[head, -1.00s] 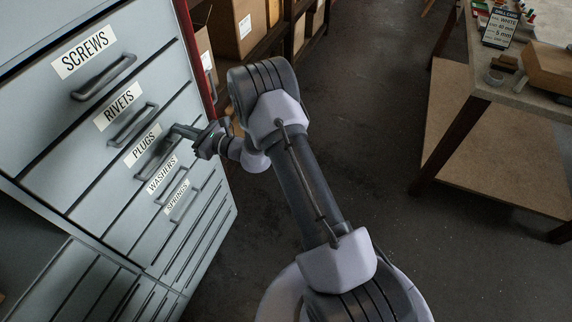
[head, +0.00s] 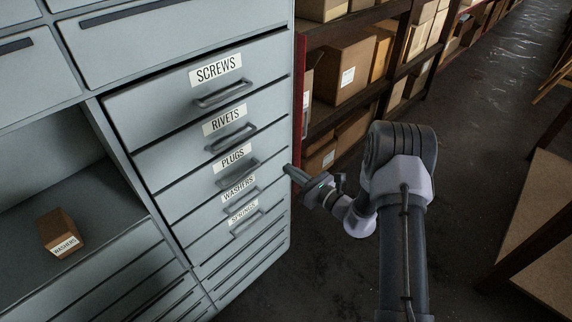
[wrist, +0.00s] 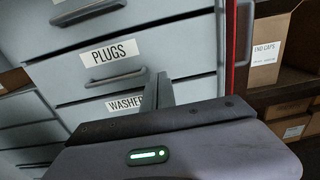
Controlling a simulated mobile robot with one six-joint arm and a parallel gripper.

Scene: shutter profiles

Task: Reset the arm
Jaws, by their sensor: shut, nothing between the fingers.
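My gripper (head: 290,172) is shut and empty, just right of the drawer cabinet in the head view. In the wrist view my gripper (wrist: 160,90) points toward the cabinet front, and its finger partly covers the WASHERS label (wrist: 125,103). My arm reaches up from the bottom right of the head view and bends left toward the cabinet. The PLUGS drawer (head: 233,160) and the other labelled drawers appear closed. I cannot tell from these views whether the fingers touch anything.
The grey cabinet (head: 130,105) fills the left, with a WASHERS box (head: 61,232) in its open compartment. Shelves with cardboard boxes (head: 338,70) stand behind. A table with a low board (head: 545,225) is at right. Dark floor (head: 470,130) between is clear.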

